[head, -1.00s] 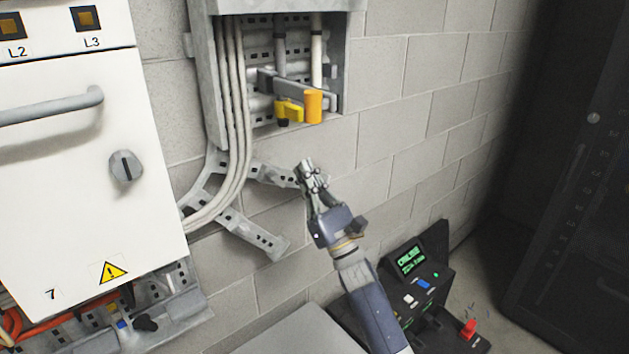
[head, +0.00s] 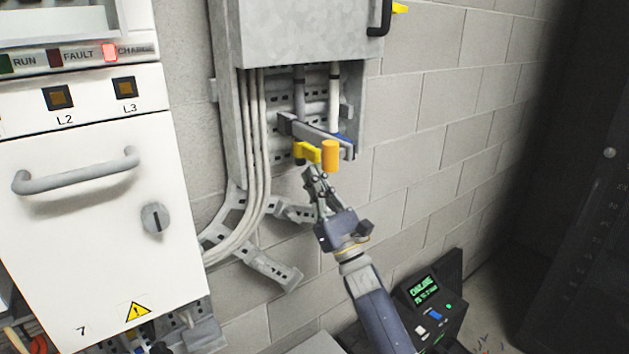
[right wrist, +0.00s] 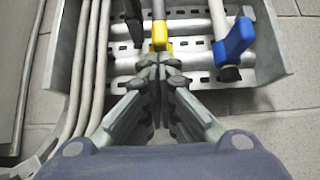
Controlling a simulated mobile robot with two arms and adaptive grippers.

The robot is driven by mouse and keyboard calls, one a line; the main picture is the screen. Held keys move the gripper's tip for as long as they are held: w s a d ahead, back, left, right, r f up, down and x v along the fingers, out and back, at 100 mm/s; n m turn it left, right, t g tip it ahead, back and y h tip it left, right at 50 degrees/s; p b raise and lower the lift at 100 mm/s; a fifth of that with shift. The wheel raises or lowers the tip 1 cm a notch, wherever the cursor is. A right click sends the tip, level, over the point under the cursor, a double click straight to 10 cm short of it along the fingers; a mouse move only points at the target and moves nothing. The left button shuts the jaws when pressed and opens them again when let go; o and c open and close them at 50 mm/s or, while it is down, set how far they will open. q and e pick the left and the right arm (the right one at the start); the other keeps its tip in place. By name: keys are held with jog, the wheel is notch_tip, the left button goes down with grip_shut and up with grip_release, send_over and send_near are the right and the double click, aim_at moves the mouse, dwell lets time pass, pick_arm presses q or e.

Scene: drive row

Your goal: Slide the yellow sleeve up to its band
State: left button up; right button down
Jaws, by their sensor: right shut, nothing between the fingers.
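Dark bands show on the pipes (head: 334,95). My left gripper is out of view.
A blue handle (right wrist: 235,37) is right of the fingertips. Pale cables (head: 254,140) run down at the left, past grey brackets (head: 262,262). A white cabinet (head: 85,220) stands left; a dark console (head: 432,300) is below right. The block wall (head: 440,150) is clear.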

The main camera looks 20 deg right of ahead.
aim_at(315, 149)
notch_tip(315, 149, up, 8)
jog(key=shift+r+p, duration=0.25)
jog(key=shift+p, duration=0.5)
jog(key=shift+f, duration=0.1)
